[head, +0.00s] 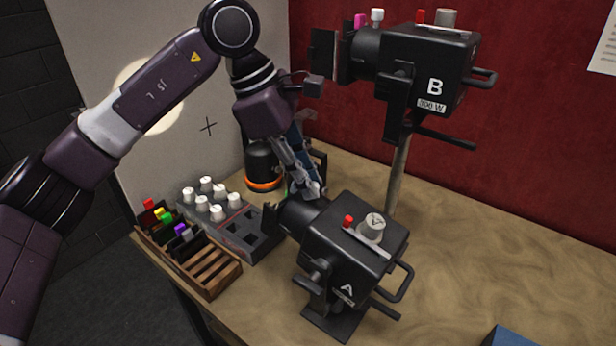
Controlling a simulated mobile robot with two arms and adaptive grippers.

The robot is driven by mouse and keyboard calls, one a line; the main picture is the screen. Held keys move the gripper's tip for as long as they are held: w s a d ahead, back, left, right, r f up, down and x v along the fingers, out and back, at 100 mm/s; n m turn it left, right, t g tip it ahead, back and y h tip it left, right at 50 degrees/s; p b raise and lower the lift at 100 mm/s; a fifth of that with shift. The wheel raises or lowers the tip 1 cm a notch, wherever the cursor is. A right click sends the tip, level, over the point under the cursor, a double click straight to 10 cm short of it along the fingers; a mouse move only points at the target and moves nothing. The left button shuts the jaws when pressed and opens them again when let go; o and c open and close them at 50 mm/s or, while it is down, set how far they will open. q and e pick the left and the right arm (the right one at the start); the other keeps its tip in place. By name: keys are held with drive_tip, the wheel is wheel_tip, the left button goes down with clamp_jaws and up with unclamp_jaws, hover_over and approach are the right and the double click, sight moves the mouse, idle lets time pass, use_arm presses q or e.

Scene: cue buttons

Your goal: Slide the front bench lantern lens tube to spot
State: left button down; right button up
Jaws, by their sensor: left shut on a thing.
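The front bench lantern A (355,245) is a black box on the table with a red knob, a grey knob and a side handle. Its lens tube (297,213) is a short dark cylinder pointing left toward the pale wall. My left gripper (313,191) reaches down from above and is shut at the top of this tube; the exact grip point is too small to see clearly. A round light spot (135,78) shows on the wall, partly hidden by my left arm. A black cross mark (208,127) is right of it. My right gripper is not in view.
Lantern B (432,70) stands on a post (397,180) behind lantern A. A dimmer board (250,243) with white knobs and a wooden rack (215,277) of coloured-tab holders lie left. A black flask-like object (261,165) stands behind. The table's right side is mostly clear.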

use_arm(q)
drive_tip(key=shift+w+a+r, duration=0.2)
drive_tip(key=shift+w+a, duration=0.2)
drive_tip(key=shift+a, duration=0.1)
drive_tip(key=shift+w+a+r, duration=0.15)
drive_tip(key=shift+w+a, duration=0.25)
drive_tip(key=shift+a, duration=0.05)
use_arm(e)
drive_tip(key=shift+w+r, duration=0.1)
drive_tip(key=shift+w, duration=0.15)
use_arm(q)
drive_tip(key=c, duration=2.2)
unclamp_jaws()
drive_tip(key=shift+r, duration=0.1)
drive_tip(key=shift+c, duration=0.2)
drive_tip(key=o, duration=0.4)
drive_tip(key=shift+a, duration=0.15)
drive_tip(key=v, duration=1.1)
drive_tip(key=shift+a+r, duration=0.2)
drive_tip(key=shift+r, duration=0.15)
